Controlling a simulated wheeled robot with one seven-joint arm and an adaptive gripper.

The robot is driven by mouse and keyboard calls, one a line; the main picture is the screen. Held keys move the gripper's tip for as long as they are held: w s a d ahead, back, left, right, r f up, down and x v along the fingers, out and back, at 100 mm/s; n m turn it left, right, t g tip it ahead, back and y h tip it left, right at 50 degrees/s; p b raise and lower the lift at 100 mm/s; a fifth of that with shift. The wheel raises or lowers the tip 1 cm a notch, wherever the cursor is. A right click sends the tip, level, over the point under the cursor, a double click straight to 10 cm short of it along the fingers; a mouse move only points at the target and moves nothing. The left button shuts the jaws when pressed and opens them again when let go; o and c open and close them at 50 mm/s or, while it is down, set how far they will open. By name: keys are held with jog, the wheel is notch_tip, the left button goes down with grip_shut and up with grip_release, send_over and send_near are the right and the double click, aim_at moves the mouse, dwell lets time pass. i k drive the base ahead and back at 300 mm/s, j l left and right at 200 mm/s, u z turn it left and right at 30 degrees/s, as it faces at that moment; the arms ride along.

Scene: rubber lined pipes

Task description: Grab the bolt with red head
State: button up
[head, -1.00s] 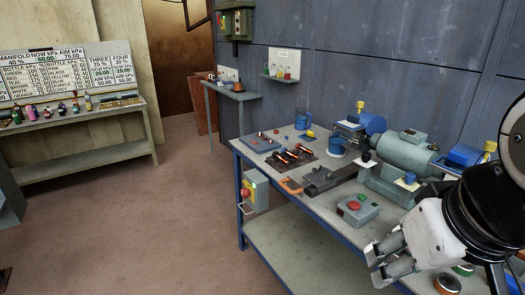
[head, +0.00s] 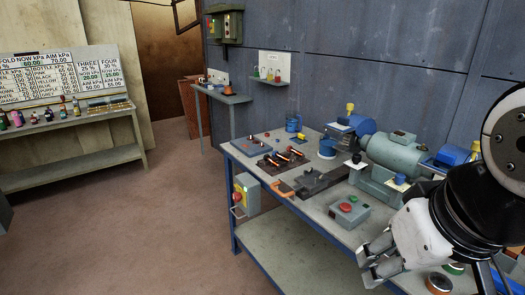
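A dark tray or mat (head: 266,163) lies on the workbench (head: 326,213). Several small rod-like pieces with orange-red and pale parts (head: 285,156) rest on it. They are too small for me to tell which, if any, is the bolt with red head. My gripper (head: 364,263) is at the lower right, in front of the bench's front edge in the picture. Its two fingers point left and are apart, with nothing seen between them. The gripper is well to the right of and lower in the picture than the dark tray.
A grey motor-like machine (head: 392,153) stands at the back of the bench. A switch box (head: 246,194) hangs on the bench's left end. Floor at left (head: 150,220) is clear.

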aim_at(290, 149)
jog(key=z, duration=0.65)
jog(key=i+j+z, duration=0.45)
jog(key=j, duration=0.25)
jog(key=j+z, duration=0.25)
jog(key=j, duration=0.15)
jog(key=i+j, duration=0.15)
jog(key=j, duration=0.4)
jog(key=i+j+z, duration=0.1)
jog(key=j, duration=0.45)
jog(key=i+j, duration=0.15)
jog(key=j, duration=0.4)
jog(key=i+j+z, duration=0.1)
jog(key=j, duration=0.5)
jog(key=i+j, duration=0.15)
jog(key=j, duration=0.4)
jog(key=i+j+z, duration=0.1)
jog(key=j, duration=0.5)
